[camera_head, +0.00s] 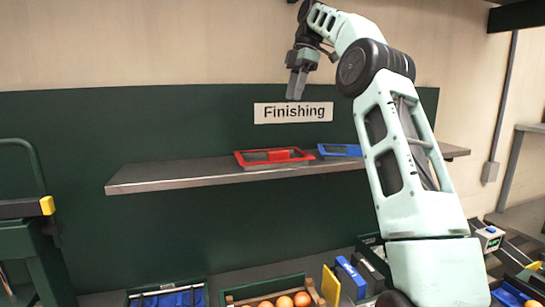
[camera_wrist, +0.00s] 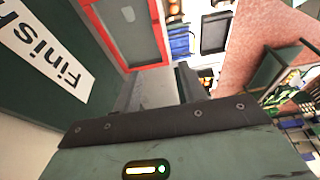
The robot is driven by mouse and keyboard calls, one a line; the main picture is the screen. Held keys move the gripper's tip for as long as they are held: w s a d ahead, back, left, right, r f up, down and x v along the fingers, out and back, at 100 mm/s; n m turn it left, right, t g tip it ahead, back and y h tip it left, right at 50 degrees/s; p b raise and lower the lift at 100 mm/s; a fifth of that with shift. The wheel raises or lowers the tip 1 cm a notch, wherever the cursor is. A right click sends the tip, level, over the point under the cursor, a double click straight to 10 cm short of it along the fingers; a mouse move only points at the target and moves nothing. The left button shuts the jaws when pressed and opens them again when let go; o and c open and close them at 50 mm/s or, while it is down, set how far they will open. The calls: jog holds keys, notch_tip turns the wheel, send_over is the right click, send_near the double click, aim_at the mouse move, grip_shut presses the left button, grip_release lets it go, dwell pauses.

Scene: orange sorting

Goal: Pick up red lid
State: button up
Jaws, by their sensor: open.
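The red lid (camera_head: 275,157) lies on the wall shelf, under the "Finishing" sign in the head view. It is a rectangular red frame with a raised red block on it. Part of it shows at the top of the wrist view (camera_wrist: 157,22), cut off by the picture's edge. My gripper (camera_head: 296,88) hangs above the lid, fingers pointing down, in front of the sign. It is open, empty and clear of the lid.
A blue lid (camera_head: 340,150) lies just right of the red one on the shelf (camera_head: 165,177). The shelf's left part is bare. Below are a crate of oranges (camera_head: 285,300) and a box with blue contents (camera_head: 170,298). The sign (camera_head: 293,112) is on the green wall behind.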

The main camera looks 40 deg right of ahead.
jog(key=b, duration=0.1)
send_over(285, 151)
notch_tip(285, 151, down, 10)
jog(key=shift+w+d+r, duration=0.1)
jog(key=shift+w, duration=0.05)
jog(key=shift+p+x, duration=1.1)
jog(key=shift+x, duration=2.15)
jog(key=shift+d, duration=0.25)
grip_shut()
